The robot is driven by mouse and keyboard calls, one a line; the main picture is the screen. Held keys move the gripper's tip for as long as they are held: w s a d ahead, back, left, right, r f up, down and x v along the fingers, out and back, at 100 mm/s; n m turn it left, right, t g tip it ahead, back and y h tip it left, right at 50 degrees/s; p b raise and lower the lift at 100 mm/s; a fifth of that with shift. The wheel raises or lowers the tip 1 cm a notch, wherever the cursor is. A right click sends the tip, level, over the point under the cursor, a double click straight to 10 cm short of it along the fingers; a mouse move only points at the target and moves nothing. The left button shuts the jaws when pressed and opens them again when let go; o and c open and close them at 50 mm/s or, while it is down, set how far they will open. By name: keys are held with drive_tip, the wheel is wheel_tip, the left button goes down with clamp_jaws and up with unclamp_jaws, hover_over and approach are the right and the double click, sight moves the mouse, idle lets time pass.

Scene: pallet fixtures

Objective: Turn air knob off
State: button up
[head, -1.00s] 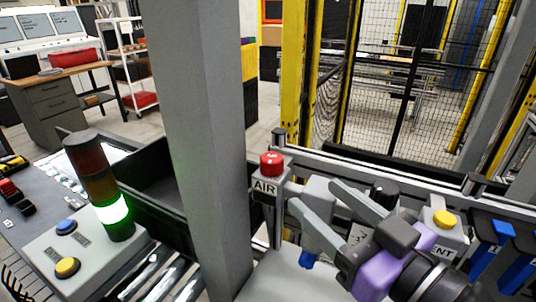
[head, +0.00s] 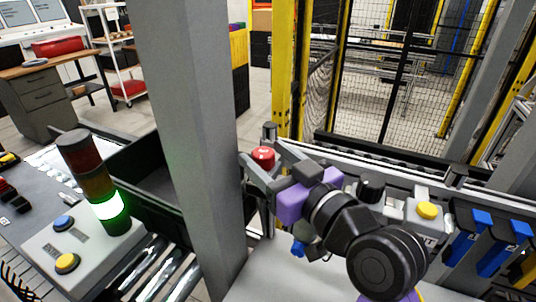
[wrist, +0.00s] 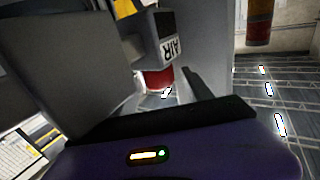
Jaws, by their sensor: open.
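My gripper (head: 261,160) is open, with one finger on each side of the red knob. I cannot tell whether the fingers touch it. In the wrist view the red knob (wrist: 160,78) and the AIR label (wrist: 172,48) show upside down, between the large grey finger on the left and the darker finger on the right.
A grey column (head: 190,150) stands just left of my gripper. A yellow button box (head: 427,211) and blue hanging fixtures (head: 484,240) are to the right. A lit stack light (head: 106,205) stands at the left. A mesh fence (head: 390,90) is behind.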

clamp_jaws()
drive_tip(key=shift+m+t+h+p, duration=0.3)
drive_tip(key=shift+m+t+h, duration=0.1)
drive_tip(key=shift+h, duration=0.1)
drive_tip(key=shift+s+a+m+t+h+p, duration=0.1)
drive_tip(key=shift+a+m+t+h+p, duration=0.1)
drive_tip(key=shift+m+t+h, duration=0.25)
drive_tip(key=shift+s+a+m+t+h+p, duration=0.15)
drive_tip(key=shift+m+h+p, duration=0.1)
drive_tip(key=shift+h, duration=0.4)
drive_tip(key=m+h, duration=0.1)
drive_tip(key=h, duration=0.1)
drive_tip(key=m+t+h+b, duration=0.1)
drive_tip(key=shift+a+f+m+t+h, duration=0.1)
drive_tip(key=shift+m+t+h, duration=0.2)
drive_tip(key=shift+m+h, duration=0.1)
drive_tip(key=m+h+b, duration=0.1)
drive_tip(key=h+b, duration=0.1)
drive_tip(key=m+h+b, duration=0.2)
drive_tip(key=h, duration=0.1)
drive_tip(key=m+h+b, duration=0.1)
drive_tip(key=h+b, duration=0.1)
drive_tip(key=shift+a+f+m, duration=0.15)
drive_tip(key=shift+a+m, duration=0.15)
drive_tip(key=shift+m, duration=0.1)
drive_tip(key=m+h+b, duration=0.2)
drive_tip(key=h+b, duration=0.1)
drive_tip(key=shift+w, duration=0.1)
drive_tip(key=shift+r+h, duration=0.2)
drive_tip(key=shift+h, duration=0.3)
